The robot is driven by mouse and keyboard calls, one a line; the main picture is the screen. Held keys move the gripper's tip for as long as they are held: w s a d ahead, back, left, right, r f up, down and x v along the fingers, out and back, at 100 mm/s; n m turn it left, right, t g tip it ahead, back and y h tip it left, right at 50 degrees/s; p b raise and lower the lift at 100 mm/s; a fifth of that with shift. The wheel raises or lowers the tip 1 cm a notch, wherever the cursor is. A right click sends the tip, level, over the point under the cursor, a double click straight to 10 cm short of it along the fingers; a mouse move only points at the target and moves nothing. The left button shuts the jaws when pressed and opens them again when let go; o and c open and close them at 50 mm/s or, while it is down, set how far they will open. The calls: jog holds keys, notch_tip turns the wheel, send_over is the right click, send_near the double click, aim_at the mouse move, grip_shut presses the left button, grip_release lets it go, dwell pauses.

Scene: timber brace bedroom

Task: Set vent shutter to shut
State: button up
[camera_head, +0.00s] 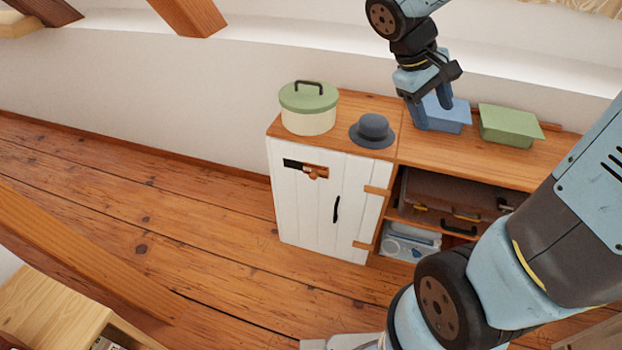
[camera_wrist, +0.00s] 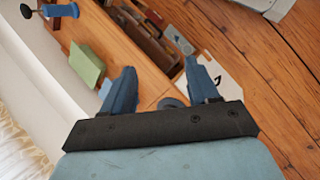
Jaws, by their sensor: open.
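The vent shutter (camera_head: 314,172) is a small wooden slide with a round knob, set in a slot high on the white cabinet door (camera_head: 310,210). The slot shows dark on its left part, and the wooden slide covers part of the right. My gripper (camera_head: 433,115) is open and empty, above the cabinet top and in front of the blue box, to the right of and higher than the vent. In the wrist view my gripper (camera_wrist: 160,68) shows both fingers spread apart. The white door (camera_wrist: 226,75) shows partly beyond the right finger; the vent cannot be made out there.
A green-lidded pot (camera_head: 308,115) and a dark hat (camera_head: 372,130) stand on top above the door. A blue box (camera_head: 455,114) and a green box (camera_head: 508,126) stand farther right. Open shelves hold a brown case (camera_head: 445,192). Floor (camera_head: 180,235) left of the cabinet is clear.

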aim_at(312, 177)
jog(key=w+a+f+n+t+h, duration=0.35)
jog(key=w+a+f+n, duration=0.25)
jog(key=w+f, duration=0.25)
jog(key=w+a+f+n+t+h, duration=0.3)
jog(key=w+a+f+n+h, duration=0.3)
jog(key=f, duration=0.4)
jog(key=s+a+f+n+t+y, duration=0.1)
jog(key=a+f+n+t+y, duration=0.55)
jog(key=f, duration=0.65)
jog(key=s+a+f+n+t+y, duration=0.2)
jog(key=a+f+n+t+y, duration=0.15)
jog(key=a+f+n, duration=0.75)
jog(key=w+d+m, duration=0.1)
jog(key=w+d, duration=0.1)
jog(key=w, duration=0.2)
jog(key=w+d+f+m, duration=0.1)
jog(key=w+d, duration=0.1)
jog(key=w, duration=0.2)
jog(key=w+d+m+h, duration=0.1)
jog(key=w+d, duration=0.2)
jog(key=w, duration=0.2)
jog(key=shift+f+t, duration=0.35)
grip_shut()
